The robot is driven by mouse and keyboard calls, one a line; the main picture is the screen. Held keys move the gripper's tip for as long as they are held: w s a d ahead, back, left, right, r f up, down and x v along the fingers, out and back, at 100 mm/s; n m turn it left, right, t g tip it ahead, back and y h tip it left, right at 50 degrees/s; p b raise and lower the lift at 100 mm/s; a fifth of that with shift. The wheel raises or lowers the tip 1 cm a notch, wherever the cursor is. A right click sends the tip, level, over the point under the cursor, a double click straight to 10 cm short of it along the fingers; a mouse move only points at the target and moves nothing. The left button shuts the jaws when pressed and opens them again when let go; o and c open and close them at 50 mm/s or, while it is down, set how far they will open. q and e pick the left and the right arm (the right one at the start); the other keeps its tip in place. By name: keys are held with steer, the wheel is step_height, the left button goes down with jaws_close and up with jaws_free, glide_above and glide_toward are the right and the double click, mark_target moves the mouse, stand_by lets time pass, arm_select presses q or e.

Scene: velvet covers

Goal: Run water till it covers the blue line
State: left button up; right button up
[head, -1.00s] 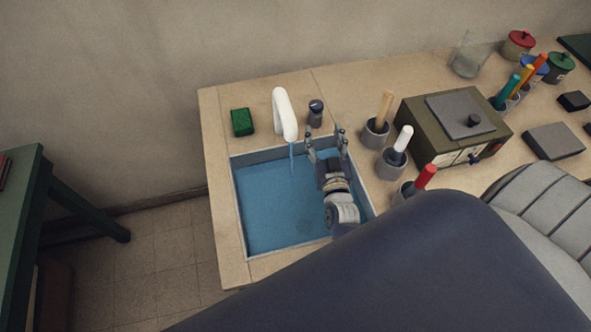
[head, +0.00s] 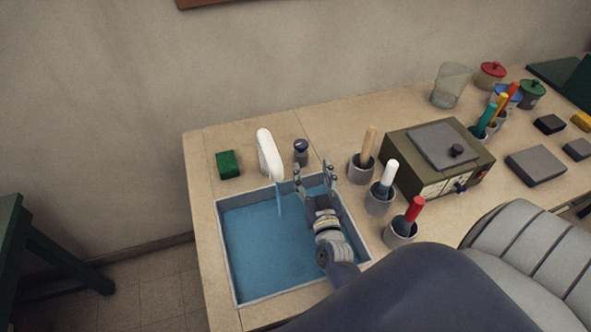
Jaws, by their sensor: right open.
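The sink (head: 229,259) is set into the left end of the counter and holds blue-tinted water. The white faucet (head: 268,155) stands behind it, and a thin stream of water (head: 279,198) falls from its spout. A dark round knob (head: 301,151) stands right of the faucet. My right gripper (head: 315,176) is open and empty over the sink's back right part, with its fingertips just in front of the knob and apart from it. I cannot make out a blue line on the sink walls. My left gripper is not in view.
A green sponge (head: 228,163) lies left of the faucet. Right of the sink stand grey cups with a wooden handle (head: 368,145), a white handle (head: 389,175) and a red handle (head: 414,208). An olive box (head: 440,155) stands behind them.

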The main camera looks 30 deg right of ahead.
mark_target(303, 150)
steer(key=shift+y, duration=0.4)
steer(key=b+x, duration=0.1)
steer(key=x, duration=0.2)
steer(key=b+x, duration=0.1)
steer(key=x, duration=0.2)
steer(key=b+x, duration=0.2)
steer(key=x, duration=0.2)
steer(key=shift+w+a+f, duration=0.25)
steer(key=shift+f, duration=0.05)
steer(key=c, duration=1.1)
